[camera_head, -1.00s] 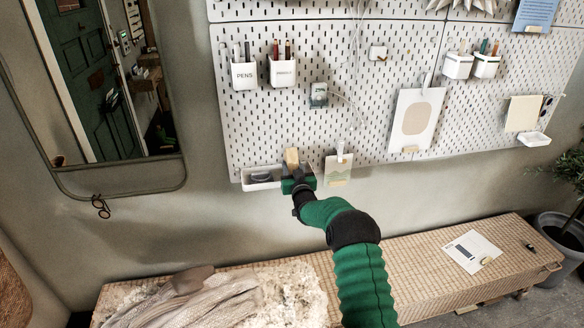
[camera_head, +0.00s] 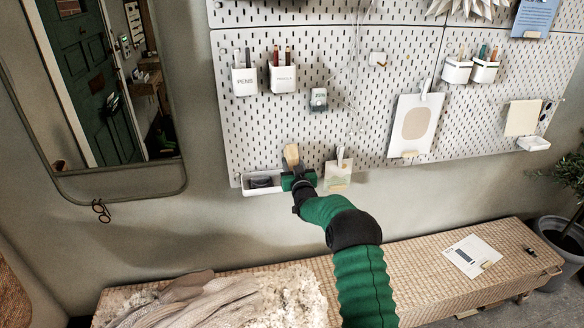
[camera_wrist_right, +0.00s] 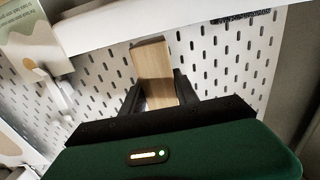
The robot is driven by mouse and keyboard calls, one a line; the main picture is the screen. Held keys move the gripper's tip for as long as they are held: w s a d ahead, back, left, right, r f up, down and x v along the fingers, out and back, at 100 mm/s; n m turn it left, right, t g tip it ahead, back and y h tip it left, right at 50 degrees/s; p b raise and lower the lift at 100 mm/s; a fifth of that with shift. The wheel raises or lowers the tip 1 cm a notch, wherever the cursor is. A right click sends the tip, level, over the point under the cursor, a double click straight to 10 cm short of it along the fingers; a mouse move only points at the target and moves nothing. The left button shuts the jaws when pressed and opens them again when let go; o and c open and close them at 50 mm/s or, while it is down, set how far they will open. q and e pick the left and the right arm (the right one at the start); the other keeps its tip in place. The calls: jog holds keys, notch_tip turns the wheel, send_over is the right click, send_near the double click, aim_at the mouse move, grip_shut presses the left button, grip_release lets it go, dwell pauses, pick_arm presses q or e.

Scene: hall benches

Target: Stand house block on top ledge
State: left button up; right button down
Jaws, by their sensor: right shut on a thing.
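The house block is a light wooden block (camera_head: 291,155) standing up out of my right gripper (camera_head: 293,172), in front of the lower pegboard. In the right wrist view the block (camera_wrist_right: 154,72) sits between the two black fingers (camera_wrist_right: 155,92), which are shut on it. Its lower end is hidden by the gripper. My left gripper is not in view.
A white tray (camera_head: 252,190) with a dark item is just left of my right gripper. A hanging card (camera_head: 338,178) is close on the right. White pen cups (camera_head: 244,82) hang higher up. The pegboard (camera_head: 270,125) above the block is bare.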

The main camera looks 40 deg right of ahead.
jog(key=shift+r, duration=0.3)
jog(key=shift+s, duration=0.1)
jog(key=v, duration=1)
dwell(1.3)
